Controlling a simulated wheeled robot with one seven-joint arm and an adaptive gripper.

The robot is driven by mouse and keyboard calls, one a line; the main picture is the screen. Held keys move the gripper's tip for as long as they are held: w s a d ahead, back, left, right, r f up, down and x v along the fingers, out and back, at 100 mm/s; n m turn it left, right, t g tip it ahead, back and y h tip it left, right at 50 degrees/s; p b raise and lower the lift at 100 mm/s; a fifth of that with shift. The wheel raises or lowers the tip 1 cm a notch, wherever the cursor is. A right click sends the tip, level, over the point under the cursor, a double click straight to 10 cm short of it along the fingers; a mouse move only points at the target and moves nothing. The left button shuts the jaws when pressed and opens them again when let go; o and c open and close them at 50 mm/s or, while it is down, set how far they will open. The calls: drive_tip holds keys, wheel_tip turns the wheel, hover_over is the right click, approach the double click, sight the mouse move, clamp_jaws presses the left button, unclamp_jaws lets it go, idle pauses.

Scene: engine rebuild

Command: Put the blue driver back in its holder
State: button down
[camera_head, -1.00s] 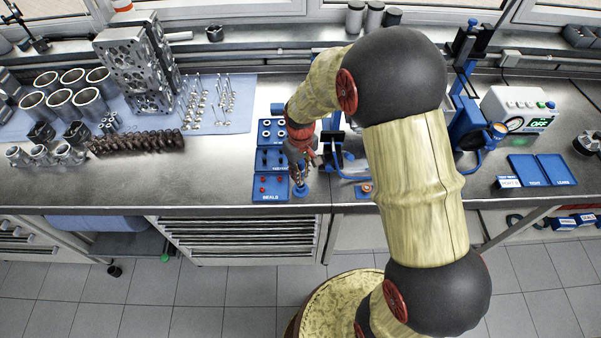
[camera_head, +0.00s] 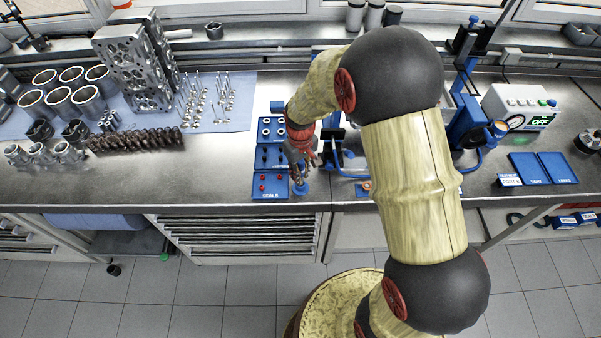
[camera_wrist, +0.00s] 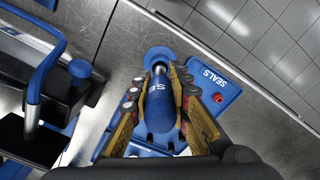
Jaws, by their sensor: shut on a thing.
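The blue driver (camera_wrist: 160,108), with white lettering on its side, is between the two fingers of my gripper (camera_wrist: 161,82) in the wrist view. Its metal end points at a round blue base (camera_wrist: 157,52), which looks like the holder. I cannot tell whether the metal end is in it or just above it. In the head view my gripper (camera_head: 300,173) points down over this round base (camera_head: 300,191), near the bench's front edge. The driver is mostly hidden there by the fingers.
A blue SEALS tray (camera_head: 271,194) with red pieces lies just left of the gripper, close by. A blue stand (camera_head: 337,150) is to the right. The camshaft-like dark parts (camera_head: 135,141) lie farther left. Bare bench lies between them and the trays.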

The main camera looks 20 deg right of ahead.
drive_tip(key=shift+f+b, duration=0.7)
drive_tip(key=shift+f, duration=0.55)
idle(0.3)
drive_tip(key=c, duration=1.6)
unclamp_jaws()
wheel_tip(320, 180, up, 12)
drive_tip(key=shift+r, duration=0.1)
